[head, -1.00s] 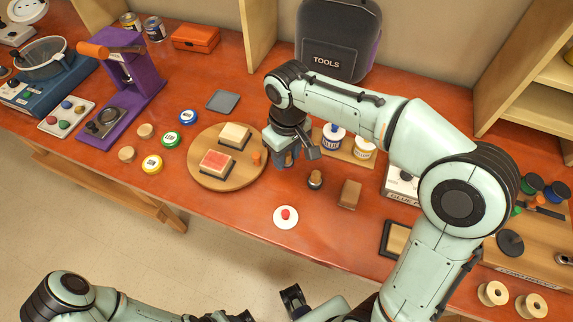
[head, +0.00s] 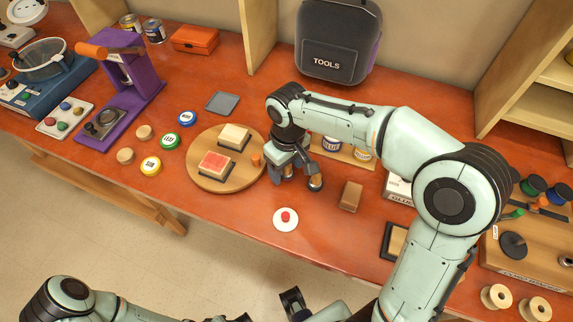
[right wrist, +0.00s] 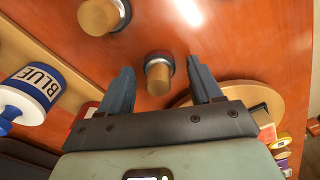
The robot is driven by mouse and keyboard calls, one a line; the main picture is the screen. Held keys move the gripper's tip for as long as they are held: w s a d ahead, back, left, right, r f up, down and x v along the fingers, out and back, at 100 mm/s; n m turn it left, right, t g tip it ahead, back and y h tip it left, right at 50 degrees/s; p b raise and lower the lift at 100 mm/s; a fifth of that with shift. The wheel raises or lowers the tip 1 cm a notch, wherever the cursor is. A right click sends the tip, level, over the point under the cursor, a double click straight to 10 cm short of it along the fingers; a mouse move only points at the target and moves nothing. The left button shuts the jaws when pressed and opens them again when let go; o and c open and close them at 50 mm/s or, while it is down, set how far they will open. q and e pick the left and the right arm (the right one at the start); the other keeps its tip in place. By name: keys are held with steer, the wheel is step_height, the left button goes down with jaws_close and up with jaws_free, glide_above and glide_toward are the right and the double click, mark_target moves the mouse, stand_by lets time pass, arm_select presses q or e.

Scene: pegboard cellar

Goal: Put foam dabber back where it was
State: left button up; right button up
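Two short wooden dabbers with dark bands stand on the red bench; I cannot tell which one the task means. In the right wrist view, one dabber (right wrist: 158,78) stands between the spread fingers of my right gripper (right wrist: 163,88), with gaps on both sides. The other dabber (right wrist: 97,16) is beyond the left finger; it also shows in the head view (head: 315,184), beside the right finger. My right gripper (head: 293,176) points down, open, just right of the round wooden board (head: 232,184).
Two stamp blocks and a small orange piece sit on the board. A white disc with a red knob (head: 286,218) lies in front, a brown block (head: 351,196) to the right. Paint jars, one labelled BLUE (right wrist: 31,92), stand behind. The bench front is mostly clear.

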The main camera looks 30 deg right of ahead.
arm_select(q)
steer(key=shift+r, duration=0.1)
arm_select(e)
steer(key=shift+r, duration=0.1)
arm_select(q)
steer(key=shift+w+r+p, duration=0.3)
steer(key=shift+r+p, duration=0.3)
steer(key=shift+r, duration=0.05)
steer(key=shift+w+r+p, duration=0.25)
steer(key=shift+r+p, duration=0.35)
arm_select(e)
step_height(320, 180, up, 12)
steer(key=shift+d, duration=0.1)
